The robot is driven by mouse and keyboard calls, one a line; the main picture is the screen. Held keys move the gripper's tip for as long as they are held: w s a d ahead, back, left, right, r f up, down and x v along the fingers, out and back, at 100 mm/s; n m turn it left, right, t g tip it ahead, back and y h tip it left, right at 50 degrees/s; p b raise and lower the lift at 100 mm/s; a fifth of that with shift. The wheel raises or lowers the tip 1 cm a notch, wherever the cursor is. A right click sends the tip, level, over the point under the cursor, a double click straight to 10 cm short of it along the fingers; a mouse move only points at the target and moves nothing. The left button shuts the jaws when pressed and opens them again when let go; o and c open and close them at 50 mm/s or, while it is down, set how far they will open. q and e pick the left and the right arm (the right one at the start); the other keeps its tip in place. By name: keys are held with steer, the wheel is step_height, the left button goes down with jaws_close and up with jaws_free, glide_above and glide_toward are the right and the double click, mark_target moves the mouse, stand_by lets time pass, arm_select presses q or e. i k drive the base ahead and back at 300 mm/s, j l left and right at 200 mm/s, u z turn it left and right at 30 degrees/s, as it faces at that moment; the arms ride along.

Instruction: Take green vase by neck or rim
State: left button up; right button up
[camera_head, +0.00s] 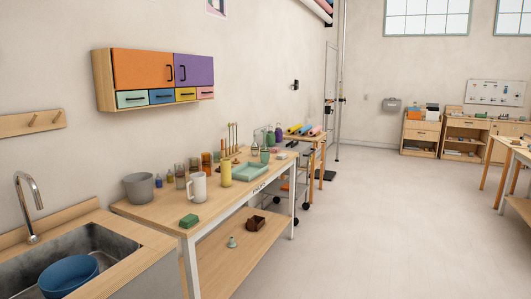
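No vase can be made out with certainty at this size. A small green vessel (265,156) stands upright at the far end of the long wooden table (150,208), beside a teal tray (250,172). I cannot tell which of these is the green vase. Neither of my grippers is in view, and nothing is held in sight.
A sink with a blue bowl (68,276) is at left. The floor (390,230) at right is clear.

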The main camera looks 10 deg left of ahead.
mark_target(264, 152)
steer(key=i+z, duration=0.15)
steer(key=i, duration=2.55)
steer(key=i+u, duration=0.1)
steer(key=i, duration=0.4)
steer(key=i+l+u, duration=0.15)
steer(key=i, duration=0.3)
steer(key=i+l+u, duration=0.1)
steer(key=i, duration=0.4)
steer(key=i+l+u, duration=0.1)
steer(key=i+l, duration=0.15)
steer(key=i, duration=0.2)
